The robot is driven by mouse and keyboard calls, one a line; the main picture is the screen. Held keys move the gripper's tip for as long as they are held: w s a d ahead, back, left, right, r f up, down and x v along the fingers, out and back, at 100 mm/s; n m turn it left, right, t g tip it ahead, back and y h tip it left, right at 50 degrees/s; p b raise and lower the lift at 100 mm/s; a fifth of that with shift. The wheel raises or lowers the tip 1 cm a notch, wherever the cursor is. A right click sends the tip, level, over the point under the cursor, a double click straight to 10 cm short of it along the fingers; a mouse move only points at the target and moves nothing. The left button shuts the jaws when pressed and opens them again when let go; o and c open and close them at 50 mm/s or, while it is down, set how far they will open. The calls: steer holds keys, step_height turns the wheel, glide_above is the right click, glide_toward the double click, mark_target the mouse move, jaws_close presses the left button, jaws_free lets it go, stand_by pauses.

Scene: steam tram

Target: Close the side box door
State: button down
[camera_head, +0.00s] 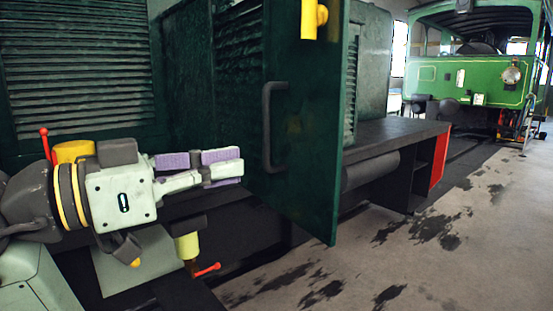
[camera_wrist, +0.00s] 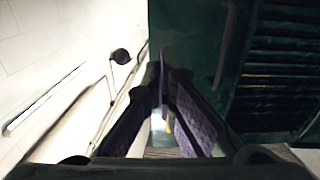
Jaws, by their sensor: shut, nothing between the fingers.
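The side box door (camera_head: 312,130) is a dark green panel that stands open, swung out from the box body. A dark bar handle (camera_head: 268,125) is on its left part in the head view. My gripper (camera_head: 241,166) is shut and empty, its purple-padded fingers pointing right with the tips close to the door's face, just left of and below the handle. I cannot tell whether they touch it. In the wrist view the fingertips (camera_wrist: 166,75) meet in front of a dark green panel (camera_wrist: 190,30), with a dark bar (camera_wrist: 225,45) to their right.
A louvred green wall (camera_head: 75,65) stands behind my arm. A yellow fitting (camera_head: 312,18) is at the door's top. A dark bench-like ledge (camera_head: 395,135) runs beyond the door. Stained floor (camera_head: 440,225) is open at the right, with a green tram (camera_head: 470,75) farther back.

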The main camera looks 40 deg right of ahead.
mark_target(327, 150)
steer(key=d+p, duration=0.2)
steer(key=d, duration=1.2)
steer(key=shift+s, duration=0.2)
steer(key=shift+d, duration=0.1)
